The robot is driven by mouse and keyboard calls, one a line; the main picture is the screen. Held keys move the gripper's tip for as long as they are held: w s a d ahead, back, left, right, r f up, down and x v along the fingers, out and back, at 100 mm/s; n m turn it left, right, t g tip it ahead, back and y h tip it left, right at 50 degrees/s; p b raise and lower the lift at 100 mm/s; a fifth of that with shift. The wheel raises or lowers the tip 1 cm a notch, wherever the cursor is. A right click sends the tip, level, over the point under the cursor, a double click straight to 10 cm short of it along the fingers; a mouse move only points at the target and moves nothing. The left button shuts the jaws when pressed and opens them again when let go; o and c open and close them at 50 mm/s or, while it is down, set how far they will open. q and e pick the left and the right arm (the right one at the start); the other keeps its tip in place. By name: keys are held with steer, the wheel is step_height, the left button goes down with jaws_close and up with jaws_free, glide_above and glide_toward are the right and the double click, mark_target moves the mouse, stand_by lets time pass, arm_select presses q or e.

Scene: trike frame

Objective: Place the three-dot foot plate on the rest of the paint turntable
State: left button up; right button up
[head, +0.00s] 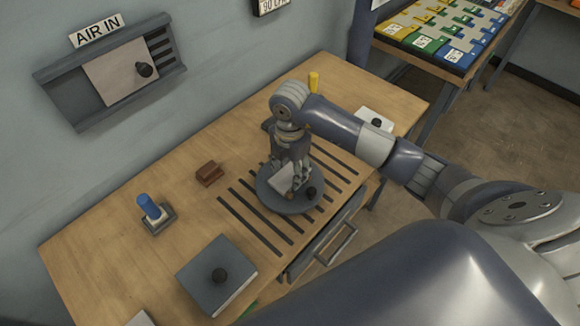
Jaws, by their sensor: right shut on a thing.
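The paint turntable is a round grey disc (278,203) on the wooden bench, over the dark slats. My right gripper (289,182) comes down over the disc, fingers pointing down, and is shut on a pale plate (279,181). The plate looks tilted at the disc. I cannot tell whether it touches the disc or hangs just above it, and no dots show on it. The fingers partly hide the plate and the middle of the turntable. A black knob (311,192) shows at the disc's right side. My left gripper is not in view.
A drawer handle (336,243) juts from the front. The bench's left part is mostly clear.

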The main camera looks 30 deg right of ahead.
steer(key=shift+f, duration=0.1)
steer(key=shift+f, duration=0.15)
steer(key=o, duration=1.3)
steer(key=shift+r, duration=0.5)
step_height(320, 180, up, 7)
steer(key=shift+w+r+b, duration=0.1)
steer(key=shift+b, duration=0.75)
step_height(320, 180, up, 4)
glide_above(290, 174)
steer(key=shift+r+p, duration=0.15)
steer(key=shift+p, duration=0.2)
